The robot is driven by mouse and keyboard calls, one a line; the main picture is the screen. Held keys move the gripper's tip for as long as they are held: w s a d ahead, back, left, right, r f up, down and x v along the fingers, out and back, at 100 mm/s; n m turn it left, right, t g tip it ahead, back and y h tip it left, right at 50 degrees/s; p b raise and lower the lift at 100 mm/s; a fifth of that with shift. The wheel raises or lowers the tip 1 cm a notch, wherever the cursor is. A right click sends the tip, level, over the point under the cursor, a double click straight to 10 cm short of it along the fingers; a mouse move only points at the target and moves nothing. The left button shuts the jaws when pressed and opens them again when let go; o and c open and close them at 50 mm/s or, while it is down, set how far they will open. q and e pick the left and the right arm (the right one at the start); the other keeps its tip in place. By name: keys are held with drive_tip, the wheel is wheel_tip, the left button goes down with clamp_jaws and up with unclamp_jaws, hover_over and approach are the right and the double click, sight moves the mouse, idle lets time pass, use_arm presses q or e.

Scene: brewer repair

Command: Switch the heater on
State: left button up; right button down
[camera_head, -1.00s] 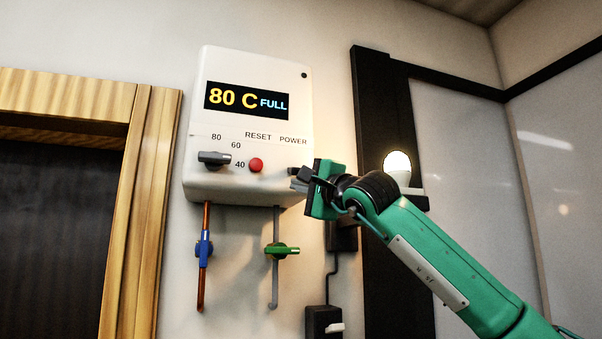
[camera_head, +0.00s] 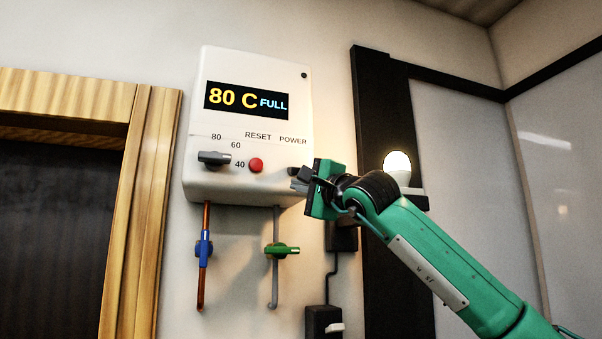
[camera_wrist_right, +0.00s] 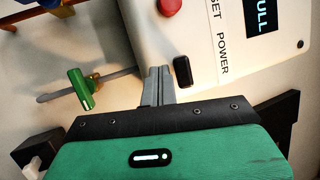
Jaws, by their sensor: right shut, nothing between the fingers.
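The white heater (camera_head: 225,65) hangs on the wall, and its display reads "80 C FULL". A dark power switch (camera_wrist_right: 182,71) sits by the POWER label in the right wrist view; in the head view the switch (camera_head: 292,171) is partly covered by my gripper. My right gripper (camera_head: 299,184) is shut and empty at the heater's lower right corner. In the right wrist view its closed fingers (camera_wrist_right: 158,82) lie just beside the switch; whether they touch it I cannot tell. My left gripper is not in view.
A grey temperature knob (camera_head: 214,159) and a red reset button (camera_head: 256,165) are on the heater's front. Below hang a blue valve (camera_head: 204,249) and a green valve (camera_head: 281,251).

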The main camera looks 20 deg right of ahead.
drive_tip(key=shift+r, duration=0.3)
drive_tip(key=shift+r+p, duration=1.2)
drive_tip(key=shift+r, duration=0.05)
drive_tip(key=shift+f, duration=0.1)
drive_tip(key=shift+s+f+b, duration=0.25)
drive_tip(key=shift+s+b, duration=0.45)
drive_tip(key=shift+b, duration=0.05)
drive_tip(key=shift+s+f+b, duration=0.2)
drive_tip(key=shift+s+b, duration=0.5)
drive_tip(key=shift+s+f+b, duration=0.25)
drive_tip(key=shift+s+b, duration=0.45)
drive_tip(key=shift+b, duration=0.05)
drive_tip(key=b, duration=0.3)
approach(295, 171)
drive_tip(key=a+r, duration=0.2)
drive_tip(key=shift+s+d, duration=0.1)
drive_tip(key=shift+s, duration=0.2)
